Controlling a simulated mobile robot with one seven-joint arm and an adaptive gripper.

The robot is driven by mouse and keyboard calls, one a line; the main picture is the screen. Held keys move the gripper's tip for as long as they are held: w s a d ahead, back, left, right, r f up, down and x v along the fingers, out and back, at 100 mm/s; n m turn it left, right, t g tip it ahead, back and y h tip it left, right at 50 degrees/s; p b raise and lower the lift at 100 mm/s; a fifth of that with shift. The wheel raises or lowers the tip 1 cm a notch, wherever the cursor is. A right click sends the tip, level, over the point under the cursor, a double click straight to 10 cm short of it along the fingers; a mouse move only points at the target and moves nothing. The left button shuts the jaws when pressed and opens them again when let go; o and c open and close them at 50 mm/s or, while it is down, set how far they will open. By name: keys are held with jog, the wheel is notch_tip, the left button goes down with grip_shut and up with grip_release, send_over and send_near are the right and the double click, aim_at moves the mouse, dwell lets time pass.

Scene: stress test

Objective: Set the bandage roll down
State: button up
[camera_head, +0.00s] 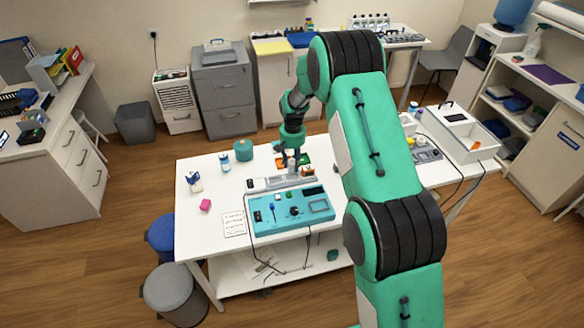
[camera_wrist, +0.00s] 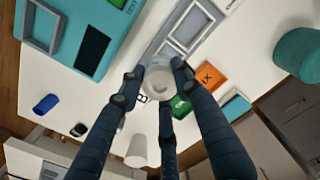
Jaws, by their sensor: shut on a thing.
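The bandage roll (camera_wrist: 158,82) is a pale, round roll with a small centre mark, seen end-on in the wrist view. My gripper (camera_wrist: 160,68) is shut on it, with dark fingers on both sides and a third finger below in the picture. In the head view my gripper (camera_head: 292,164) points down over the white table (camera_head: 215,235), behind the teal device. The roll is small and partly hidden by the fingers there. I cannot tell whether its underside touches anything.
A grey compartmented tray (camera_wrist: 186,28) lies close beside the roll. Orange (camera_wrist: 208,76) and green (camera_wrist: 180,105) boxes are close by. The teal device (camera_head: 265,222) stands in front, a teal cylinder (camera_head: 243,150) to the left. A white cup-like thing (camera_wrist: 137,152) stands nearby. The table's left front is mostly clear.

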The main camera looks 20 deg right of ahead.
aim_at(292, 168)
jog(key=shift+w, duration=0.6)
jog(key=shift+f, duration=1.8)
jog(key=shift+f+b, duration=0.35)
jog(key=shift+f, duration=0.05)
jog(key=o, duration=1)
jog(key=shift+r+p, duration=0.6)
jog(key=shift+r, duration=5.85)
